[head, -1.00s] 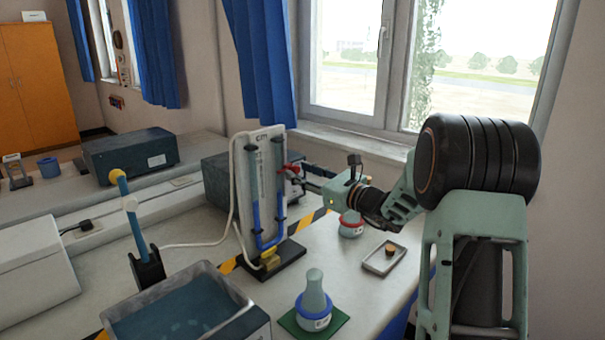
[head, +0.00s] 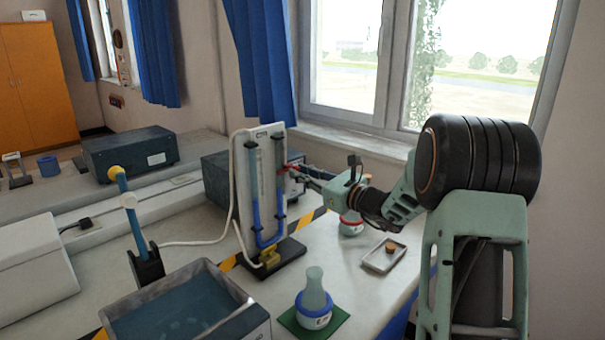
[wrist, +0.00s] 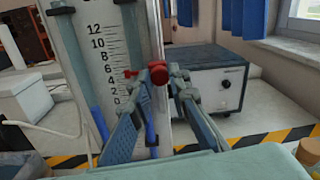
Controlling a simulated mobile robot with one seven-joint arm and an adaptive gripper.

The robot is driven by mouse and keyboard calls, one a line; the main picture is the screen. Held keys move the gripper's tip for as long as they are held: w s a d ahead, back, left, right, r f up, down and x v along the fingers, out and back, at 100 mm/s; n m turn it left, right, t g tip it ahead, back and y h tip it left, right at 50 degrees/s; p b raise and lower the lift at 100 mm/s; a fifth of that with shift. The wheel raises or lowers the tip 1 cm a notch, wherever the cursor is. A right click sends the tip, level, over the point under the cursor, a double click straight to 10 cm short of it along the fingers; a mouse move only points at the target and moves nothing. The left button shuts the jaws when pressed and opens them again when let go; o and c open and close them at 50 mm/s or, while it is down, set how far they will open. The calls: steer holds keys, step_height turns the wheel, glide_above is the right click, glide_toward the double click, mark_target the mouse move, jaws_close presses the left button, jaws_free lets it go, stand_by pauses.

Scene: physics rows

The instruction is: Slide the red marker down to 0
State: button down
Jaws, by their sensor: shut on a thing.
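The red marker (wrist: 158,72) is on the right tube of the U-tube gauge, with its small pointer towards the numbered scale (wrist: 112,60). The pointer is roughly level with 6, and the exact reading is too small to tell. The 0 is near the scale's lower end. My gripper (wrist: 161,82) is shut on the marker, one finger on each side of it. In the head view the marker (head: 286,168) is partly hidden by my gripper (head: 294,170), which reaches in from the right. The gauge (head: 241,165) stands upright on a dark base.
A dark instrument box (wrist: 207,84) stands behind the gauge. A red-collared vessel (head: 350,226) and a small tray (head: 378,264) stand to the right below my arm. A flask (head: 314,300) and a water basin (head: 262,325) are in front.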

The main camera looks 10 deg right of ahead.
step_height(320, 180, down, 6)
steer(key=b, duration=0.4)
steer(key=shift+f, duration=0.2)
steer(key=shift+s, duration=0.1)
steer(key=c, duration=1.9)
jaws_free()
steer(key=shift+f, duration=0.1)
steer(key=shift+o, duration=0.4)
steer(key=v, duration=1.2)
